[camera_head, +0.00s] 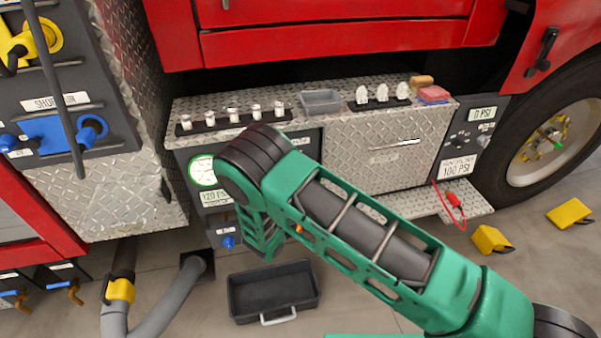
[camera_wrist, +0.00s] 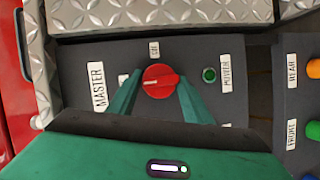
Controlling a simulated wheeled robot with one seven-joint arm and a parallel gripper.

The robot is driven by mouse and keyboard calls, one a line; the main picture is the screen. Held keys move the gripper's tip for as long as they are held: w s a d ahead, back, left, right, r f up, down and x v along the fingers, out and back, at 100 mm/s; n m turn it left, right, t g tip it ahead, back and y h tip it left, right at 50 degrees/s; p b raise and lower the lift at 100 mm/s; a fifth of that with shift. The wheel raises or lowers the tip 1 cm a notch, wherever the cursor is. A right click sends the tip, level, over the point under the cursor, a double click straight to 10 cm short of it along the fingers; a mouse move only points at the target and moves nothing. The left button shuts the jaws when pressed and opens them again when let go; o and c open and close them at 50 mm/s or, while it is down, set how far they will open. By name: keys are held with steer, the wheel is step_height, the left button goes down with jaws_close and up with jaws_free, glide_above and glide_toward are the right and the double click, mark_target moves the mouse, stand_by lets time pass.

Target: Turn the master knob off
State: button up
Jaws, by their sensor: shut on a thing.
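The red master knob (camera_wrist: 165,81) shows in the wrist view on a dark panel (camera_wrist: 75,65). Its short white pointer mark points left in the picture, toward the MASTER label (camera_wrist: 97,87). A small white label (camera_wrist: 154,49) sits just above the knob; it appears to read OFF. My gripper (camera_wrist: 160,88) has its two green fingers on either side of the knob and is shut on it. In the head view my arm covers the knob and the fingers.
A green lamp (camera_wrist: 209,75) beside a POWER label (camera_wrist: 226,77) is right of the knob. Coloured buttons (camera_wrist: 313,68) stand at the far right. In the head view a black tray (camera_head: 272,291) lies on the floor below, with a grey hose (camera_head: 165,307) to its left.

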steer(key=shift+w+d+r, duration=0.15)
steer(key=shift+w+r, duration=0.05)
steer(key=shift+r, duration=0.1)
steer(key=o, duration=1)
steer(key=shift+c, duration=0.2)
steer(key=shift+s+f, duration=0.1)
steer(key=shift+f, duration=0.1)
steer(key=s+a+r, duration=0.1)
steer(key=s, duration=0.9)
steer(key=shift+s+r, duration=0.3)
steer(key=shift+r, duration=0.05)
steer(key=shift+a, duration=0.1)
